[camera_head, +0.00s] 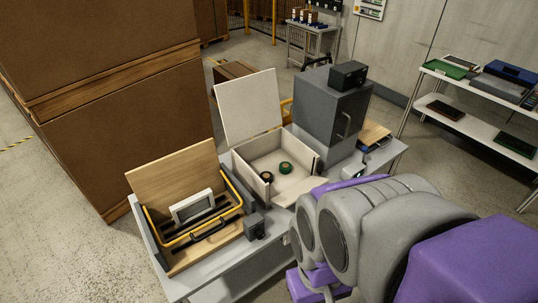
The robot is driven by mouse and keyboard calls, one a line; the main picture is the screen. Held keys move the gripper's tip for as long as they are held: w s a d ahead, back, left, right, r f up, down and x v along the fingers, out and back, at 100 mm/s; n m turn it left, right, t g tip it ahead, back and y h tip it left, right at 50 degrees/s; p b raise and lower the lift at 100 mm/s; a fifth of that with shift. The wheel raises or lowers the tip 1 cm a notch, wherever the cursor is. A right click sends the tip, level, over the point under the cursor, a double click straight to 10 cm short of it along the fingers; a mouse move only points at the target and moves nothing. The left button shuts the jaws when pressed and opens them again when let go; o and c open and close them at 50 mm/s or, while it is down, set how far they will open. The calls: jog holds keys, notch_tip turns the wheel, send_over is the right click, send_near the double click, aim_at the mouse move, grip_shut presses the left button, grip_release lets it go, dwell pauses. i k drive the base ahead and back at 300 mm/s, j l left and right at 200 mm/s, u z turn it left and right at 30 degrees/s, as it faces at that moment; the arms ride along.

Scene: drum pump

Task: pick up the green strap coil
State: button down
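A small green strap coil (285,168) lies inside an open white box (243,172) on the grey table. A dark reddish-brown coil (267,177) lies just left of it on the box floor, slightly apart. The box's lid stands raised at the back, and its front right side looks lowered. My purple and grey arm fills the lower right of the view, to the right of and nearer than the box. No gripper fingers can be made out.
A dark grey cabinet (328,109) with a black box on top stands right behind the white box. A yellow-edged case (238,191) with its wooden lid up is at left. Large brown cartons (120,115) rise behind. A white shelf (455,113) stands far right.

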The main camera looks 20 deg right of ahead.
aim_at(285, 167)
jog(key=i+z, duration=0.4)
jog(key=i+j+z, duration=0.15)
jog(key=i+z, duration=0.25)
jog(key=i, duration=0.25)
